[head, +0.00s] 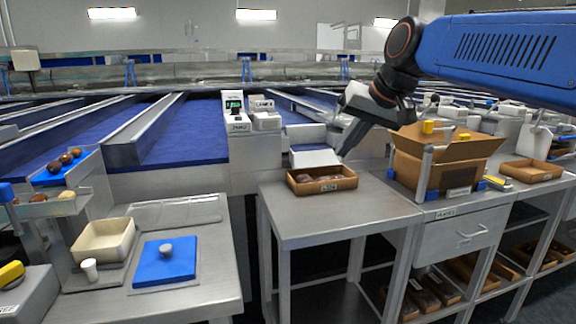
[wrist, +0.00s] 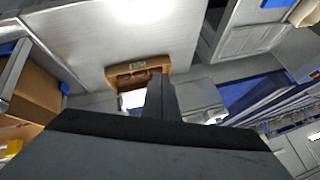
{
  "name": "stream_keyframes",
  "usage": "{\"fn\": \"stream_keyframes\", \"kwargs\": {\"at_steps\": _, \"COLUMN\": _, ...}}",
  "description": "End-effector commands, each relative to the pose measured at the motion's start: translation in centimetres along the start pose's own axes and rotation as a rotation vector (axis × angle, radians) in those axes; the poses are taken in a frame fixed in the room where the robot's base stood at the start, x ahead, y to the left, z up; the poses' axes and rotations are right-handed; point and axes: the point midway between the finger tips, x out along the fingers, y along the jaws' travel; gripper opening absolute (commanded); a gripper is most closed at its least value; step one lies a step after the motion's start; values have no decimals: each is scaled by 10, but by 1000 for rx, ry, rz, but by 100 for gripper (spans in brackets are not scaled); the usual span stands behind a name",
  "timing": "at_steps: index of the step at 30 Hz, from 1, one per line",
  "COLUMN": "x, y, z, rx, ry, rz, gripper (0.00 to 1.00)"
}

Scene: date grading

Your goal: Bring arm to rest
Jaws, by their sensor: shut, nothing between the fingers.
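My blue arm reaches in from the upper right in the head view. My gripper (head: 343,152) is shut and empty, pointing down and to the left. It appears above and a little behind a small brown tray (head: 336,184) with several dark dates in it. The tray sits on a steel table (head: 310,222). In the wrist view my shut gripper (wrist: 160,80) overlaps the edge of the same tray (wrist: 125,72); whether it touches cannot be told, but in the head view they look apart.
An open cardboard box (head: 440,165) in a metal frame stands right of the tray. A white scale (head: 238,125) stands behind to the left. A beige bin (head: 100,240) and a blue lid with a knob (head: 163,262) lie on the left table. Open floor separates the tables.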

Motion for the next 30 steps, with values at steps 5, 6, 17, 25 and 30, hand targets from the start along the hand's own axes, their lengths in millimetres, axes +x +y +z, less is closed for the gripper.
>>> {"fn": "stream_keyframes", "kwargs": {"at_steps": 5, "x": 3, "y": 56, "z": 78, "rx": -1, "ry": -16, "rz": 87, "gripper": 0}}
{"fn": "stream_keyframes", "kwargs": {"at_steps": 6, "x": 4, "y": 68, "z": 95, "rx": -3, "ry": -20, "rz": 107, "gripper": 0}}
{"fn": "stream_keyframes", "kwargs": {"at_steps": 17, "x": 32, "y": 164, "z": 264, "rx": -21, "ry": -73, "rz": 264, "gripper": 0}}
{"fn": "stream_keyframes", "kwargs": {"at_steps": 25, "x": 54, "y": 203, "z": 349, "rx": -37, "ry": -109, "rz": 332, "gripper": 0}}
{"fn": "stream_keyframes", "kwargs": {"at_steps": 30, "x": 57, "y": 209, "z": 362, "rx": -41, "ry": -115, "rz": 343, "gripper": 0}}
